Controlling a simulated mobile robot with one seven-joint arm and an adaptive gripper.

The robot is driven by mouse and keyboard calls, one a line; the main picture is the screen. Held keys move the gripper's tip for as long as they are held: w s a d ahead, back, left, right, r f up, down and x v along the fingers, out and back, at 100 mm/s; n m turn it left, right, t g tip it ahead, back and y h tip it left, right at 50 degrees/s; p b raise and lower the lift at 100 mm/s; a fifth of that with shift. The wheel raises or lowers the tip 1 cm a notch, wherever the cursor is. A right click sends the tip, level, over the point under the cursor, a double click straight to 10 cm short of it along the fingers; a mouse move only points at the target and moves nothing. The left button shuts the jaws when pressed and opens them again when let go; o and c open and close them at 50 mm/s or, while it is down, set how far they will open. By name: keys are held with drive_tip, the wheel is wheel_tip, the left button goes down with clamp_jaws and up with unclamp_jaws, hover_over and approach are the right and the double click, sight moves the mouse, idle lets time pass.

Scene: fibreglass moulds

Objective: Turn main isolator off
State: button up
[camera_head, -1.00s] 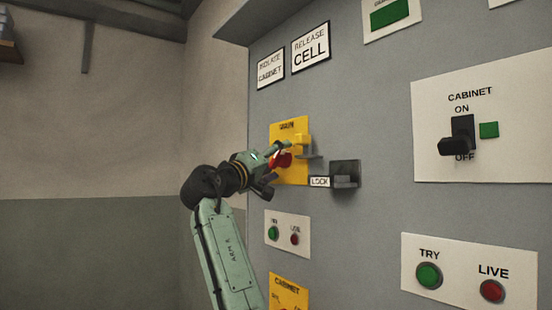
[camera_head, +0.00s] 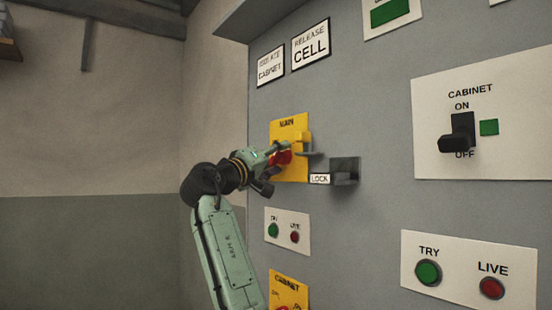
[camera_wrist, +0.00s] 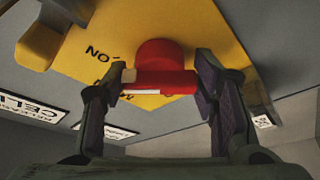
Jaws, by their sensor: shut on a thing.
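The main isolator is a red handle (camera_wrist: 160,80) with a pale line along its front edge, on a yellow plate (camera_wrist: 205,32). In the wrist view the plate's lettering appears upside down, with "ON" readable beside the handle. In the head view the yellow plate (camera_head: 291,127) is on the grey panel, and the red handle (camera_head: 283,158) is partly hidden by my gripper (camera_head: 277,153). In the wrist view my gripper (camera_wrist: 165,84) has one finger at each end of the handle and is shut on it. The off marking cannot be read.
A yellow bracket (camera_wrist: 38,47) sticks out beside the handle. A dark lock block (camera_head: 345,170) with a "LOCK" label is to the lower right. A black cabinet switch (camera_head: 460,135) and try and live buttons (camera_head: 428,273) are further right. Open room lies left of the panel.

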drive_tip(key=n+p, duration=0.1)
drive_tip(key=n+y, duration=0.1)
drive_tip(key=n, duration=0.1)
drive_tip(key=n+y+p, duration=0.1)
drive_tip(key=shift+r+n+p, duration=0.3)
drive_tip(key=n+g+y+p, duration=0.1)
drive_tip(key=n+p, duration=0.2)
drive_tip(key=n, duration=0.1)
drive_tip(key=shift+r+n, duration=0.15)
drive_tip(key=shift+n, duration=0.15)
drive_tip(key=n+g+y+p, duration=0.1)
drive_tip(key=n, duration=0.2)
drive_tip(key=shift+n+g, duration=1.6)
drive_tip(key=shift+n, duration=0.8)
drive_tip(key=o, duration=1.2)
drive_tip(key=shift+c, duration=0.2)
